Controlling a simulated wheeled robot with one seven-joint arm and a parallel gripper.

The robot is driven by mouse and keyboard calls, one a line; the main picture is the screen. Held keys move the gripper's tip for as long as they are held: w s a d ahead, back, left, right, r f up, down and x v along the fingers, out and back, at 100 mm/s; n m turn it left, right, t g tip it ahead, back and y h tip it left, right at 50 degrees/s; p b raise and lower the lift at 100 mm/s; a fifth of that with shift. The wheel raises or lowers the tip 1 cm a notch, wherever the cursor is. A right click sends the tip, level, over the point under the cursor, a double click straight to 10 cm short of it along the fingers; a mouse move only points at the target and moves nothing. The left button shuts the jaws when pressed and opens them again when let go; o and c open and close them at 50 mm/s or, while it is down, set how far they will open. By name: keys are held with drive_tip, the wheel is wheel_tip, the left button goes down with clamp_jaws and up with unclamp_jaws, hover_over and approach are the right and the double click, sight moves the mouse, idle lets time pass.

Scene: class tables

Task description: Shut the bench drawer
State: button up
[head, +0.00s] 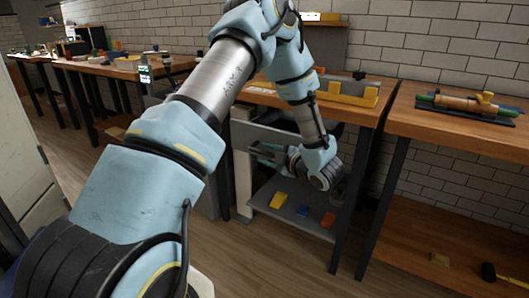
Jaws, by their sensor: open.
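The bench (352,110) has a wooden top and stands right of centre. Under its top, a light grey panel (270,137) and a pale upright front (242,168) appear to belong to the drawer, which looks pulled out. A teal item shows in the dark gap below the panel. My arm crosses the picture and bends down in front of the bench. Contact with the drawer cannot be told.
A grey lower shelf (262,199) carries a yellow block (278,200), a blue block (302,211) and an orange block (328,219). A second wooden table (440,122) stands at the right, close to the bench's black leg. The wooden floor (255,262) in front is clear.

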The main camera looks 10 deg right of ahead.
drive_tip(key=shift+w+a+f, duration=0.15)
drive_tip(key=shift+w+a, duration=0.1)
drive_tip(key=shift+w, duration=0.25)
clamp_jaws()
idle(0.3)
